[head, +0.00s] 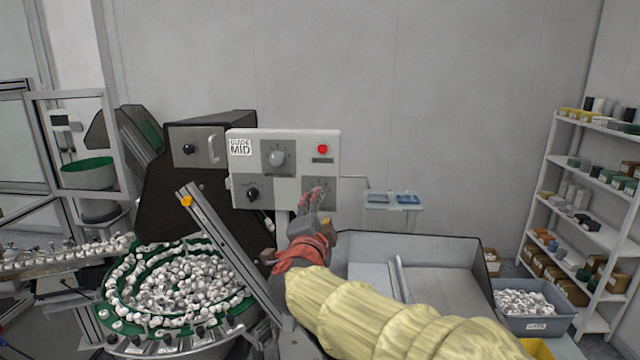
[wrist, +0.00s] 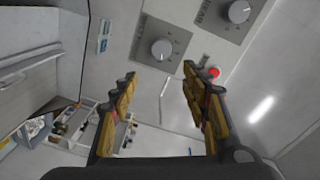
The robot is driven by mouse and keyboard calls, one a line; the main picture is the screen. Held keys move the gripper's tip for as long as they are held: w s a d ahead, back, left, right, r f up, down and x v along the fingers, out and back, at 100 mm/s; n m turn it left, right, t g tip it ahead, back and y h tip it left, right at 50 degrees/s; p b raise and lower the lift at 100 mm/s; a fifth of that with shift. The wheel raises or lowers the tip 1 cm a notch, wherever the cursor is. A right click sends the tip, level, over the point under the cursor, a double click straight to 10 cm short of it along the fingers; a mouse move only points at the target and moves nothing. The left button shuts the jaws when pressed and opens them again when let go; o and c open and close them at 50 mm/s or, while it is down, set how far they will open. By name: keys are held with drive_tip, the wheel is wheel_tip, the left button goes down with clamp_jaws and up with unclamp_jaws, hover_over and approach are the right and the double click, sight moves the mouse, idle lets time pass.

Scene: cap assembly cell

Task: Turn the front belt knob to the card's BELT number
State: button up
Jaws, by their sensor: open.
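A light control panel (head: 300,148) carries a grey knob (head: 277,158) at upper middle, a black knob (head: 253,194) at lower left and a lower-right dial plate (head: 330,187) mostly behind my gripper (head: 314,200). In the wrist view, my gripper (wrist: 160,76) is open and empty, its fingers apart. A round grey knob (wrist: 162,49) on its dial plate lies just beyond the fingertips, between their lines; I see no contact. A second knob (wrist: 239,11) is at upper right. The small dial labels are too small to read. A white card (head: 240,147) on the panel reads "GUIDE MID"; no BELT number is legible.
A red button (head: 322,149) sits above the lower-right dial. A slanted metal rail (head: 230,250) and a bowl of white caps (head: 185,285) lie left of my arm.

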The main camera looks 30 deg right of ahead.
drive_tip(key=w+d+n+t+p, duration=0.1)
drive_tip(key=w+d+n+p, duration=0.2)
drive_tip(key=w, duration=0.5)
drive_tip(key=shift+w+d+f+p, duration=0.15)
drive_tip(key=shift+d+f+p, duration=0.3)
drive_tip(key=shift+d, duration=0.35)
drive_tip(key=shift+c, duration=0.7)
drive_tip(key=c, duration=0.4)
drive_tip(key=shift+f, duration=0.15)
drive_tip(key=c, duration=0.6)
